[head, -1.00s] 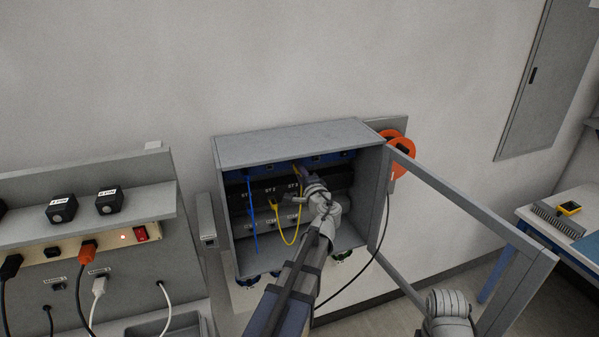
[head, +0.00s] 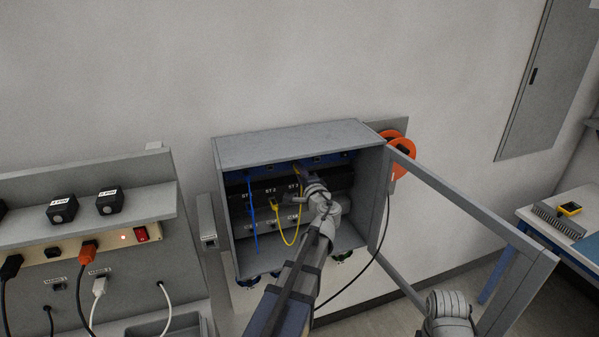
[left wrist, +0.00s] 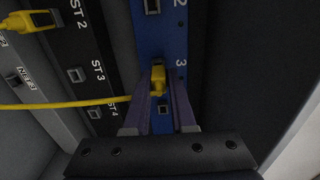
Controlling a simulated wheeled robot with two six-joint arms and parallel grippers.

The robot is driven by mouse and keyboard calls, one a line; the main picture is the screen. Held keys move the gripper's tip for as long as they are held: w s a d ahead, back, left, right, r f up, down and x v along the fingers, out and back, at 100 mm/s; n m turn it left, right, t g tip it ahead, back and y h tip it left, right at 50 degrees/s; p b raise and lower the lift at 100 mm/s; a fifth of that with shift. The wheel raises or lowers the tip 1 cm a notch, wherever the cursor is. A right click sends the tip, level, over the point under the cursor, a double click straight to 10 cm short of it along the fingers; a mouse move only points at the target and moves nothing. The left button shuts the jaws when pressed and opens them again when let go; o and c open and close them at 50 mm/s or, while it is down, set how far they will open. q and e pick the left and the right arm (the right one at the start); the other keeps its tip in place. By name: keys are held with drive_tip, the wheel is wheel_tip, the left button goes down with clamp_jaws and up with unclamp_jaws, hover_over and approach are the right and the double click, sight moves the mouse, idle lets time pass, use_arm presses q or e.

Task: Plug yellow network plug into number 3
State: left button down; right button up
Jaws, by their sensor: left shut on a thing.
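In the left wrist view the yellow network plug (left wrist: 158,82) is between the fingertips of my left gripper (left wrist: 160,76), which is shut on it. The plug is in front of the blue strip (left wrist: 170,34), beside the printed 3. It covers the spot where that port would be, so I cannot tell whether it is seated. The yellow cable (left wrist: 65,104) runs left from behind the finger. Its other yellow plug (left wrist: 28,22) is at ST 2 on the black strip. In the head view my left gripper (head: 300,174) reaches inside the open cabinet (head: 290,145). My right gripper is not in view.
A blue cable (head: 252,215) hangs at the cabinet's left. The open door frame (head: 545,262) stands at the right, near an orange reel (head: 405,165). More ports show on the blue strip (left wrist: 152,6) and the black strip (left wrist: 96,114). A socket bench stands at the left.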

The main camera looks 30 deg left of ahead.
use_arm(q)
drive_tip(key=shift+w+a, duration=0.35)
drive_tip(key=shift+a, duration=0.05)
idle(0.4)
drive_tip(key=c, duration=0.7)
unclamp_jaws()
drive_tip(key=shift+o, duration=0.2)
drive_tip(key=v, duration=0.8)
drive_tip(key=shift+a, duration=0.1)
